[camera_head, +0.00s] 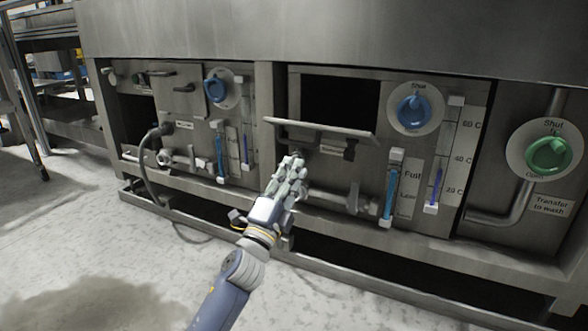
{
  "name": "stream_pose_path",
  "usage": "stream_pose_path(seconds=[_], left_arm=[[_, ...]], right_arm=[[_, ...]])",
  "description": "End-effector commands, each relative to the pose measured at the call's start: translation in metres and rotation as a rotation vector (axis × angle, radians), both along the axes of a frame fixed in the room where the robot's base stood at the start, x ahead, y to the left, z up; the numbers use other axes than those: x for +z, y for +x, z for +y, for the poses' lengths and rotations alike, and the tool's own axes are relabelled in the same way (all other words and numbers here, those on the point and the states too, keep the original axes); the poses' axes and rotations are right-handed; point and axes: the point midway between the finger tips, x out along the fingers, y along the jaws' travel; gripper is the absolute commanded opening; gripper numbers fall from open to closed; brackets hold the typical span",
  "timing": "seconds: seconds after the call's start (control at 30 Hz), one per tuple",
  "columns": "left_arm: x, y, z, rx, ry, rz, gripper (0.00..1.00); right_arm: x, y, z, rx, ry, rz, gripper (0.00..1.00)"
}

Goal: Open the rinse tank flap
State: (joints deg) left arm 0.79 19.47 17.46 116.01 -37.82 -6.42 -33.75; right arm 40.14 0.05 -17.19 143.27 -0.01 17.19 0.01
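A metal flap (322,128) with a handle along its left front edge stands out from the right-hand tank, tilted outward below a dark rectangular opening (340,97). A small label (334,149) under it is too small to read, so I cannot tell which tank is the rinse tank. Another panel with handles (181,93) is on the left-hand tank and looks shut. My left gripper (291,163) is just below the flap's left part, in front of the tank face. Its fingers look close together; whether they are open is unclear. My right gripper is not in view.
Blue knobs (415,111) and (217,89) and a green "Transfer to wash" knob (548,156) sit on the panels. Level gauges (391,190) and pipes (325,198) stick out low down. A bottom rail (330,270) runs along the front. The floor (110,245) at left is clear.

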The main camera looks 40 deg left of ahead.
Motion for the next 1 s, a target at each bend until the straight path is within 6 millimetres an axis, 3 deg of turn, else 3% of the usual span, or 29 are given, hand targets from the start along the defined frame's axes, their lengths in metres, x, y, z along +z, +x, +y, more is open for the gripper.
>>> stream_pose_path(seconds=[0.33,0.93,0.97,1.0], left_arm=[[-0.018,-0.015,-0.004,0.0,0.0,0.001,0.2],[-0.018,-0.017,-0.004,0.0,0.0,0.0,0.2],[-0.018,-0.017,-0.004,0.0,0.0,0.0,0.17],[-0.018,-0.016,-0.004,0.0,-0.001,0.0,0.08]], right_arm=[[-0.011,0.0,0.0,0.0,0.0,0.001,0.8],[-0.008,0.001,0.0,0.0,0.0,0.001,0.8],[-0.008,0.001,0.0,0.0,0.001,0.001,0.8],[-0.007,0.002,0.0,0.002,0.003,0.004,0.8]])
